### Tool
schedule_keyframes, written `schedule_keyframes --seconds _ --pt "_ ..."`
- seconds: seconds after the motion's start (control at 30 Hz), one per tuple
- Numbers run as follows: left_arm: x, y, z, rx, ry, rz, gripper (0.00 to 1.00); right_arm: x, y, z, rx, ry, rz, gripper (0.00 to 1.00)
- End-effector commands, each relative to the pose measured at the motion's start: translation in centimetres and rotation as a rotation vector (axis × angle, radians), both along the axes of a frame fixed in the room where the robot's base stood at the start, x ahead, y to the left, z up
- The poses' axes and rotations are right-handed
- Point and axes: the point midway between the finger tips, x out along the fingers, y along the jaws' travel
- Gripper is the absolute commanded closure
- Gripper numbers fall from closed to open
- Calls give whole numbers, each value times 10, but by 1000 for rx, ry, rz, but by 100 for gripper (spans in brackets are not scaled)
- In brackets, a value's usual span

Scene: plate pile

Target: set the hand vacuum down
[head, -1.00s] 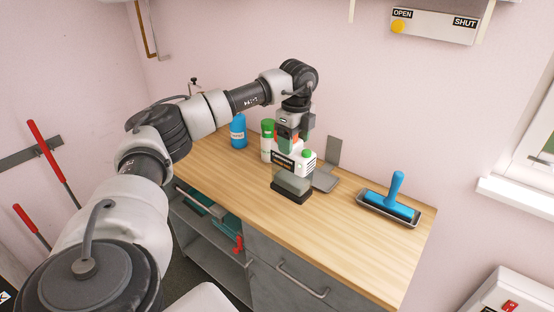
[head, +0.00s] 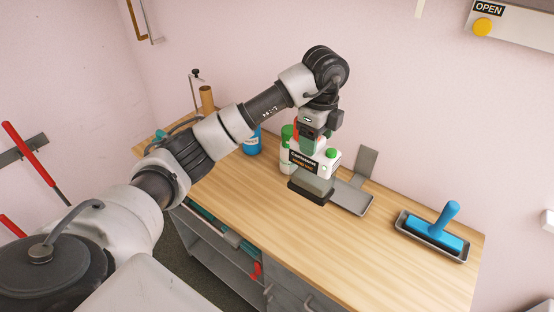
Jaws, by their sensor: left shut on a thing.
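My left gripper (head: 312,136) points down over the back of the wooden worktop and is shut on the hand vacuum (head: 307,143). My right gripper is not in view.
A blue bottle (head: 252,142) stands left. The front worktop is clear.

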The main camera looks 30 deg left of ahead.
Motion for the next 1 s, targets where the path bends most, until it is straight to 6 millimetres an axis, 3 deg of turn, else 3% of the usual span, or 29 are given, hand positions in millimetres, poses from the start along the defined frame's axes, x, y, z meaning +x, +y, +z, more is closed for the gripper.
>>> schedule_keyframes --seconds 0.2,0.43,0.67,1.0 --pt "-4 44 -21 2 1 6 60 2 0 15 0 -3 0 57" --pt "-6 80 -43 0 -1 4 60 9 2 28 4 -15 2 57" --pt "-7 90 -54 -1 -3 1 60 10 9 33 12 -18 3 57" --pt "-7 89 -90 0 -3 0 60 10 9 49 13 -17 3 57"
